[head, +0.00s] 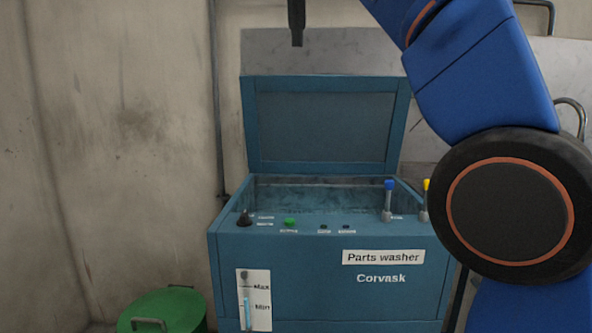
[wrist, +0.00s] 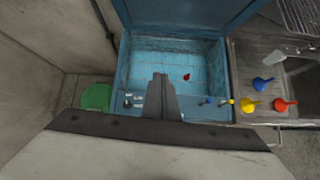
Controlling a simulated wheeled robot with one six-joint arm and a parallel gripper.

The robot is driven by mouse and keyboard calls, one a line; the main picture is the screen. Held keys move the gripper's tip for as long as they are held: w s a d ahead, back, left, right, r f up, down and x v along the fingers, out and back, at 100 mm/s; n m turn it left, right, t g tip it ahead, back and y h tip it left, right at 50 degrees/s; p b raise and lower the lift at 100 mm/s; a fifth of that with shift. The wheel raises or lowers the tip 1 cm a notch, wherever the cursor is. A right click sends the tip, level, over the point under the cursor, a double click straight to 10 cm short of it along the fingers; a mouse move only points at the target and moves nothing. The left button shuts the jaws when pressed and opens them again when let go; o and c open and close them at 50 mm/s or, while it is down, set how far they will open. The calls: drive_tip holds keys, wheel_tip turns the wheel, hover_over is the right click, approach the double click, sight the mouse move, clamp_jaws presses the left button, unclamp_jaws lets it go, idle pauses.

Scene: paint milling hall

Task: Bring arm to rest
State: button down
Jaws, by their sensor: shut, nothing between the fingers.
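My gripper (head: 296,38) hangs at the top of the head view, pointing down, with its dark fingers together and nothing held. In the wrist view the closed fingers (wrist: 161,80) show in front of the parts washer. My blue arm fills the right of the head view, bent high above the floor. The blue parts washer (head: 330,298) stands below and beyond the gripper with its lid (head: 325,125) raised. The gripper appears clear of the washer and its lid.
A small red object (wrist: 187,76) lies in the washer basin. Blue (wrist: 262,83), yellow (wrist: 250,105) and red (wrist: 284,104) funnels are on the bench to the right. A green lidded bin (head: 165,312) stands left of the washer. A bare wall (head: 110,130) is behind.

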drive_tip(key=s+d+f+m+g, duration=0.1)
drive_tip(key=s+d+f+m, duration=0.2)
drive_tip(key=d+f+m, duration=0.7)
drive_tip(key=s+d+f+m+g, duration=0.1)
drive_tip(key=s+d+f+m, duration=0.2)
drive_tip(key=d+f+m, duration=0.55)
drive_tip(key=s+d+f+m, duration=0.3)
drive_tip(key=s+f+m, duration=0.2)
drive_tip(key=f, duration=0.9)
drive_tip(key=s+d+f+m+g, duration=0.1)
drive_tip(key=s+d+f+m, duration=0.2)
drive_tip(key=f, duration=1.1)
drive_tip(key=s+d+f+m, duration=0.4)
drive_tip(key=s+f+m, duration=0.4)
drive_tip(key=s+f, duration=0.5)
drive_tip(key=shift+s+f+g, duration=0.2)
drive_tip(key=shift+f+g, duration=0.2)
drive_tip(key=shift+f, duration=0.05)
